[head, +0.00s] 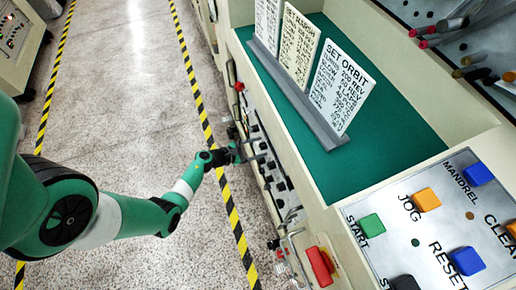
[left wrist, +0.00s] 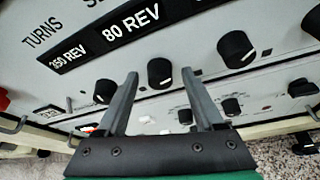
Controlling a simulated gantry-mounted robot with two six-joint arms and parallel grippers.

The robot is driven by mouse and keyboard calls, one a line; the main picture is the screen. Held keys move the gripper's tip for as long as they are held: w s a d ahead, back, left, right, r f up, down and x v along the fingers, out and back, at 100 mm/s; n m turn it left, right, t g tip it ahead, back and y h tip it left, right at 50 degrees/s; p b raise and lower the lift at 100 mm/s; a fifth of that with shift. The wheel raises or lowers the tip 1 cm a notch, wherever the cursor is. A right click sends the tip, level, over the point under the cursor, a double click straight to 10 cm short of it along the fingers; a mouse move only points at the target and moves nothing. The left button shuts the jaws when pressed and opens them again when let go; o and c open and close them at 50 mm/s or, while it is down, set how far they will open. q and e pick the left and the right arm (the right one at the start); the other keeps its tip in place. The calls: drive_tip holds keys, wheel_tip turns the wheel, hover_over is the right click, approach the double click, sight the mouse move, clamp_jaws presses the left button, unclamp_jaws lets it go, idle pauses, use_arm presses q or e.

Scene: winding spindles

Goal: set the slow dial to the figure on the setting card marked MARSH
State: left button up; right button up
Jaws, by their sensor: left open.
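Three setting cards stand in a grey holder on the green mat in the head view. My left gripper (head: 258,150) is open at the panel front. In the left wrist view its fingers (left wrist: 160,74) are apart, with a black dial (left wrist: 160,73) showing between their tips; contact cannot be told. Another black dial (left wrist: 236,49) is to its right. I cannot tell which dial is the slow one.
The panel carries a black strip (left wrist: 97,47) reading 80 REV and several smaller knobs. Coloured push buttons, such as the green START button (head: 371,225), and a red switch (head: 319,266) are at the near end. The speckled floor (head: 130,120) beside the machine is clear.

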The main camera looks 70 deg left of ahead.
use_arm(q)
clamp_jaws()
drive_tip(key=shift+r, duration=0.1)
idle(0.4)
drive_tip(key=shift+a+n+h+p, duration=0.1)
drive_tip(key=shift+n+h+p, duration=0.2)
drive_tip(key=shift+n+p, duration=0.15)
drive_tip(key=shift+n+h, duration=0.4)
drive_tip(key=shift+n, duration=0.05)
drive_tip(key=shift+a+n+h, duration=0.1)
drive_tip(key=shift+n+h, duration=0.6)
drive_tip(key=shift+n, duration=0.3)
